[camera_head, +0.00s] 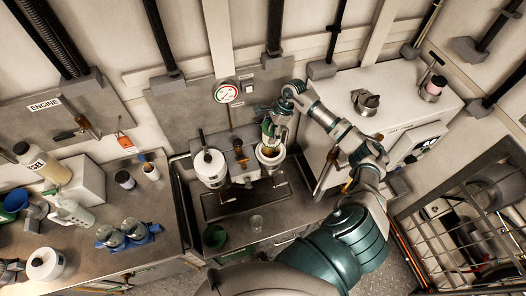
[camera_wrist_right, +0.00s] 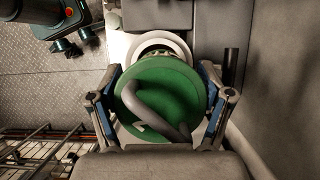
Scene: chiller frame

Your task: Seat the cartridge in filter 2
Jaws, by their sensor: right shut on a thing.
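My right gripper (camera_head: 272,128) is above the right-hand white filter housing (camera_head: 270,157), which is open at the top. It is shut on the green cartridge (camera_head: 267,129). In the right wrist view, the cartridge's round green top (camera_wrist_right: 165,105) with a curved grey handle (camera_wrist_right: 155,110) lies between the two fingers (camera_wrist_right: 162,108). A white ring (camera_wrist_right: 160,46) shows just beyond it. The cartridge is at the housing's mouth; how deep it sits is hidden. My left gripper is not in view.
A pressure gauge (camera_head: 227,92) is on the wall behind the housings. A valve block (camera_head: 240,155) stands between them. A white cabinet (camera_head: 400,95) is close on the right. The left bench holds several bottles.

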